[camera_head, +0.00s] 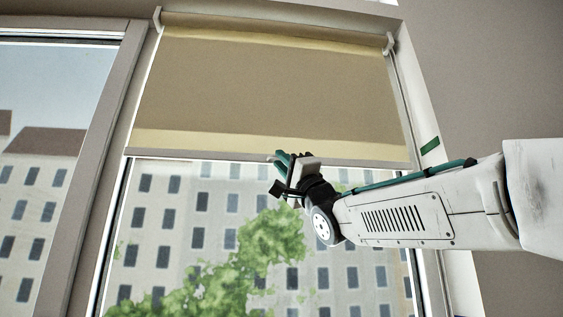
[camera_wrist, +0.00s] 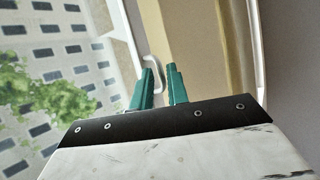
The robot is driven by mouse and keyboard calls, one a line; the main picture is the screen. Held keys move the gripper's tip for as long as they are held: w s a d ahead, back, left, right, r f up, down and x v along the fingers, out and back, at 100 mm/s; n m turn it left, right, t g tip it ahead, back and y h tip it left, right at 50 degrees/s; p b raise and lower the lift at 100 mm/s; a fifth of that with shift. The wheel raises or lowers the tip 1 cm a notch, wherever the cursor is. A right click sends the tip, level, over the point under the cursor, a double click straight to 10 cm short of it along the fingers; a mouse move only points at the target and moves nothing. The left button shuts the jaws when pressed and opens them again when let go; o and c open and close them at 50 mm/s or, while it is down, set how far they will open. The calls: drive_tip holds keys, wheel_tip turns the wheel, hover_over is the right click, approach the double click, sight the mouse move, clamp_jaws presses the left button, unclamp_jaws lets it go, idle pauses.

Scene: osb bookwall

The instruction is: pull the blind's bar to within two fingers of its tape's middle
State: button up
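The tan roller blind (camera_head: 270,90) hangs partly down over the window. Its pale bottom bar (camera_head: 200,156) runs across the glass, and its right end appears a little lower in the picture than the tape. The green tape (camera_head: 430,146) is a short strip on the right window reveal. My gripper (camera_head: 284,158) is at the middle of the bar, by a small pull handle. In the wrist view, my gripper's teal fingers (camera_wrist: 160,64) stand apart, with the white loop handle (camera_wrist: 155,76) showing between them. I cannot tell whether they touch it.
The right window frame (camera_head: 403,95) and grey wall (camera_head: 490,60) flank the blind. A second window pane (camera_head: 40,90) is at the left behind a pale mullion. Below the bar is clear glass, with a tree and buildings outside.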

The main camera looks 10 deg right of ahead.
sight(281, 144)
drive_tip(key=shift+w+a+r, duration=0.15)
drive_tip(key=shift+w+r, duration=0.05)
drive_tip(key=shift+r, duration=0.05)
clamp_jaws()
drive_tip(key=shift+r, duration=2.3)
unclamp_jaws()
